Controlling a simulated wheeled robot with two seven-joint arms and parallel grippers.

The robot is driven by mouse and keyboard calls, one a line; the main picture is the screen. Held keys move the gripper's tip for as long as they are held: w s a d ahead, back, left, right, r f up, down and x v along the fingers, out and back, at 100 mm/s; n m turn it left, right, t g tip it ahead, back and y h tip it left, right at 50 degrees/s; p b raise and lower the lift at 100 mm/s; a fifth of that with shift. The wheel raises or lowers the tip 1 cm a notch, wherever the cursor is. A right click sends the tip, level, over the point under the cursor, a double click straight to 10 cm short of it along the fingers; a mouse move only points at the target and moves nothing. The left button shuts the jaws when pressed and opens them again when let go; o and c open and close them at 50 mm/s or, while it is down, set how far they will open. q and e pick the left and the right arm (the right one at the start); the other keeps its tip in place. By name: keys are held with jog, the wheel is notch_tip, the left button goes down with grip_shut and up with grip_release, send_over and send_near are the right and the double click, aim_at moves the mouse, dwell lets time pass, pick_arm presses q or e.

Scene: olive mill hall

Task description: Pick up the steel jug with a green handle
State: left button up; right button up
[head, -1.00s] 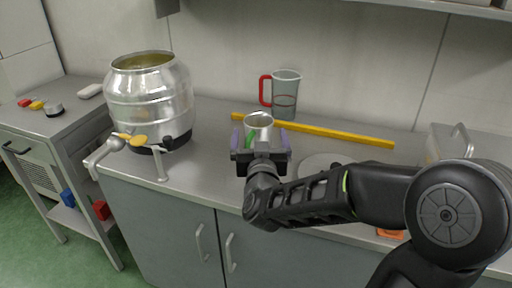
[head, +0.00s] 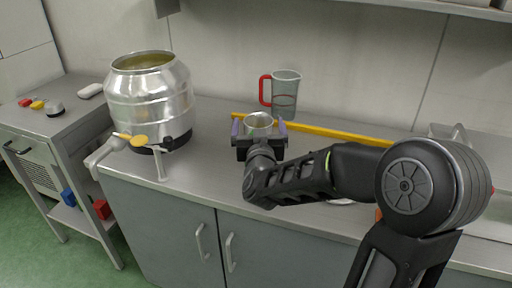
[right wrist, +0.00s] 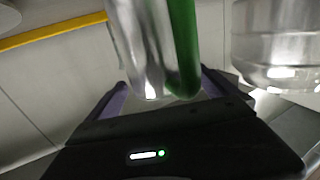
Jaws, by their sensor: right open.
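The steel jug (head: 258,121) stands on the counter, behind the front edge and ahead of the yellow bar. My right gripper (head: 258,131) is open, with one purple-lined finger on each side of the jug. In the right wrist view the jug (right wrist: 137,45) and its green handle (right wrist: 184,50) are between the spread fingers of the gripper (right wrist: 165,92). I cannot tell whether a finger touches the jug. In the head view the gripper hides the jug's lower part and handle. My left gripper is not in view.
A large steel vessel (head: 150,95) with a tap stands left of the jug. A clear measuring jug with a red handle (head: 285,93) is behind it. A yellow bar (head: 345,133) lies across the counter (head: 205,140). A side table (head: 65,120) is at far left.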

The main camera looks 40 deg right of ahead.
jog(key=shift+c, duration=0.5)
grip_shut()
dwell(0.8)
jog(key=shift+r, duration=0.2)
notch_tip(320, 180, up, 10)
jog(key=p, duration=0.1)
jog(key=shift+p, duration=0.4)
dwell(0.5)
jog(key=shift+f, duration=0.1)
dwell(0.5)
